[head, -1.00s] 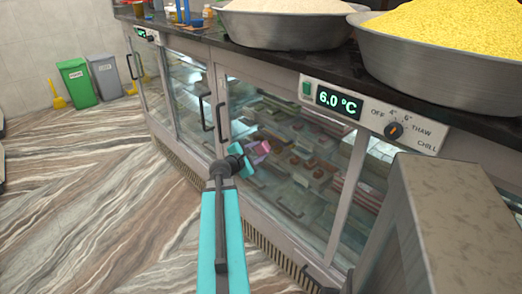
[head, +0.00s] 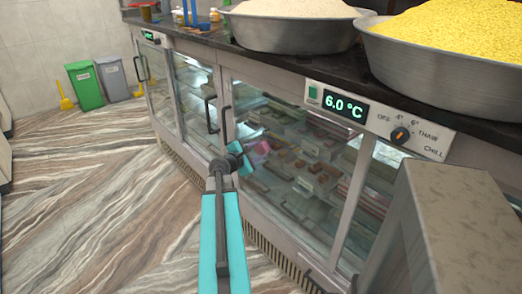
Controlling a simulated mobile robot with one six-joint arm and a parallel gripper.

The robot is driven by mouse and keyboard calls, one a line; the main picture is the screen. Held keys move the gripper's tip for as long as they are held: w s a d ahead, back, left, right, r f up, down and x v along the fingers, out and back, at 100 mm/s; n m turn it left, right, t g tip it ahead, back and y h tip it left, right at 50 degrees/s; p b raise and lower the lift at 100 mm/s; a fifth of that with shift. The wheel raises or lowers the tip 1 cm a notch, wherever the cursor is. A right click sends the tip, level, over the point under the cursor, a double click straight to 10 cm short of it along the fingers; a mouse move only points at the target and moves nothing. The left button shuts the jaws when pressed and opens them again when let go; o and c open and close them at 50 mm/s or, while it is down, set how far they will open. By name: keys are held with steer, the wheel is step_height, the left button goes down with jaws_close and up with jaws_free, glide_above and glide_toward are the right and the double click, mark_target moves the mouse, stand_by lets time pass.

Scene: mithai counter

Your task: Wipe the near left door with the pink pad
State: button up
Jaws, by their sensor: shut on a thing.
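My gripper (head: 247,162) is in front of the glass of the near cabinet door (head: 300,205). It is shut on the pink pad (head: 261,150), of which only a small part shows past the teal jaw and dark wrist. The pad is close to the glass; I cannot tell whether it touches. The door has a grey frame and a dark upright handle (head: 225,122) at its left edge. Trays of sweets show through the glass.
Another glass door (head: 193,97) with its own dark handle stands farther left. A control panel (head: 378,118) reads 6.0 °C. Two large metal bowls (head: 290,35) (head: 440,75) stand on the dark counter. Bins (head: 85,87) stand at the back wall. The striped floor at left is clear.

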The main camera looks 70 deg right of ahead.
steer(key=shift+w+d, duration=0.45)
steer(key=shift+w, duration=0.35)
steer(key=shift+w+d, duration=0.45)
steer(key=shift+w, duration=0.35)
steer(key=shift+w+d, duration=0.1)
steer(key=w+d, duration=0.2)
steer(key=shift+w+r, duration=0.1)
steer(key=shift+w, duration=0.2)
steer(key=shift+r, duration=0.15)
steer(key=shift+r+p, duration=0.55)
steer(key=shift+r, duration=0.2)
steer(key=shift+a, duration=0.1)
